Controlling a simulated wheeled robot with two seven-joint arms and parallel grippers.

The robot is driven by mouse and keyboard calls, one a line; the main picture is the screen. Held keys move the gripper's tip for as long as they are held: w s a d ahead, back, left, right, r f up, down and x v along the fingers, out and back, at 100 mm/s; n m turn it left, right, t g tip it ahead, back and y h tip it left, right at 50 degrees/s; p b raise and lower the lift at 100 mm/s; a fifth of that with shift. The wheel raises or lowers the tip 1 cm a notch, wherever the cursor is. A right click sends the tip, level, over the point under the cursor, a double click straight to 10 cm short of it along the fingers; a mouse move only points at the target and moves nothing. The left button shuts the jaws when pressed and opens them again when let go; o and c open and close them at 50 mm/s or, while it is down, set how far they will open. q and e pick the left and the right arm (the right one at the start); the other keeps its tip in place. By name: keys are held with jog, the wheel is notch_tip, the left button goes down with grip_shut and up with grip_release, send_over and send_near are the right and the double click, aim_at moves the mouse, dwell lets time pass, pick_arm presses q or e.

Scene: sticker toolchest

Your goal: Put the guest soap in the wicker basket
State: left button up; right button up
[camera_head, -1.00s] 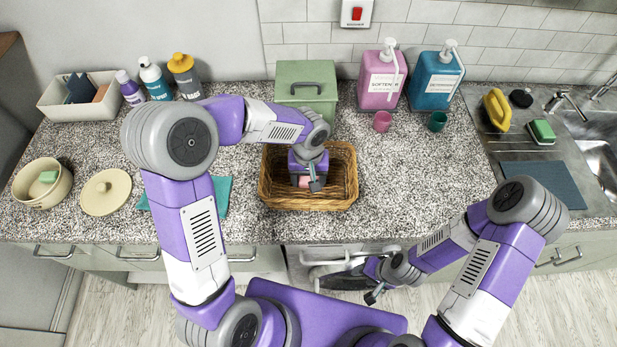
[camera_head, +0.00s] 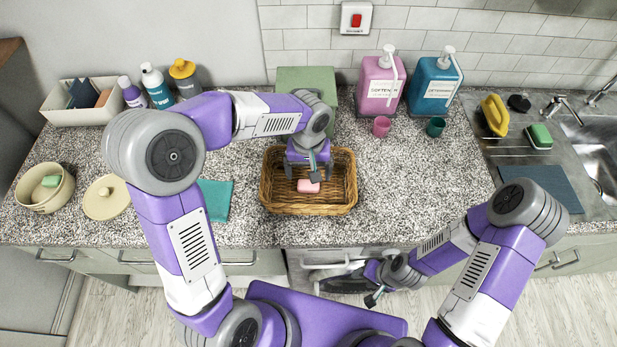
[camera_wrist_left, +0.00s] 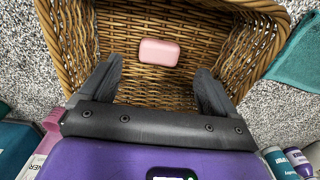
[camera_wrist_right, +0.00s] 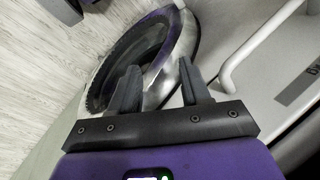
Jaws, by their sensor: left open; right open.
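A pink bar of soap (camera_head: 308,186) lies on the floor of the wicker basket (camera_head: 308,208). In the left wrist view the soap (camera_wrist_left: 159,52) lies flat, apart from the basket walls (camera_wrist_left: 62,60). My left gripper (camera_head: 312,174) is over the basket. Its fingers (camera_wrist_left: 158,84) are spread and empty, with the soap just beyond the tips and not touching them. My right gripper (camera_head: 371,284) is low, in front of the counter. It is open and empty in the right wrist view (camera_wrist_right: 158,76).
A green canister (camera_head: 300,78) stands behind the basket. A teal cloth (camera_head: 215,199) lies to its left, near a lid (camera_head: 106,196) and a bowl (camera_head: 45,188) with a green bar. A round appliance door (camera_wrist_right: 150,50) is near my right gripper.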

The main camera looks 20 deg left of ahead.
aim_at(309, 186)
pick_arm(q)
notch_tip(309, 186, up, 6)
jog(key=shift+f+p, duration=0.15)
jog(key=shift+p, duration=0.2)
dwell(0.4)
